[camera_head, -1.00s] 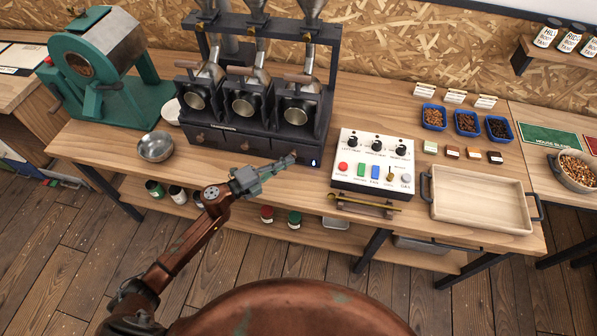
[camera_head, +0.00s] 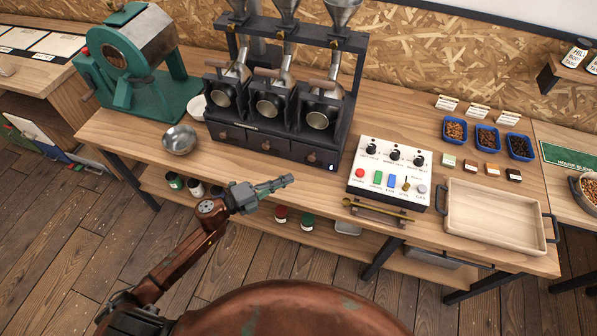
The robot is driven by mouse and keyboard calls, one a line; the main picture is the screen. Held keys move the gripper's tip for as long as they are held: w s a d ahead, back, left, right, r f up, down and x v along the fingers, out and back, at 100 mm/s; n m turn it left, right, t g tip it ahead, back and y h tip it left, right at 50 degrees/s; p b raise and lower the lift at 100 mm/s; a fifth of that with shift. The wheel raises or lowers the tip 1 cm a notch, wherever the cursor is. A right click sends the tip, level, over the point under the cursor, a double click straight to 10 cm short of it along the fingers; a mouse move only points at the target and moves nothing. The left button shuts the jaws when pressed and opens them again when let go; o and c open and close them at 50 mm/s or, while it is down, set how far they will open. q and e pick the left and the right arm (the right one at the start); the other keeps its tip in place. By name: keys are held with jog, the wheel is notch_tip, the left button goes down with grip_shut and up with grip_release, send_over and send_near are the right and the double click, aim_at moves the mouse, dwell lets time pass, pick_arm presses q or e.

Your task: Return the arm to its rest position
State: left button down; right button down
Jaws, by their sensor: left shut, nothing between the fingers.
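My left arm (camera_head: 180,262) comes in from the lower left, bent up toward the workbench. My left gripper (camera_head: 288,181) is shut and empty. In the picture it shows in front of the bench's front edge, below the black sample roaster (camera_head: 270,130) and left of the white control panel (camera_head: 390,172). It appears apart from both. My right gripper is not in view.
The wooden bench (camera_head: 150,140) holds a metal bowl (camera_head: 179,140), a green roaster machine (camera_head: 140,65), blue bean trays (camera_head: 487,139) and a wooden tray (camera_head: 497,213). Jars (camera_head: 306,222) stand on the lower shelf. Open floor (camera_head: 70,245) lies at left.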

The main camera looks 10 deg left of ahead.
pick_arm(q)
jog(key=shift+v, duration=2.1)
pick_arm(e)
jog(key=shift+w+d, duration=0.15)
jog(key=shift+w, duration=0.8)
pick_arm(q)
jog(key=shift+s+d, duration=0.1)
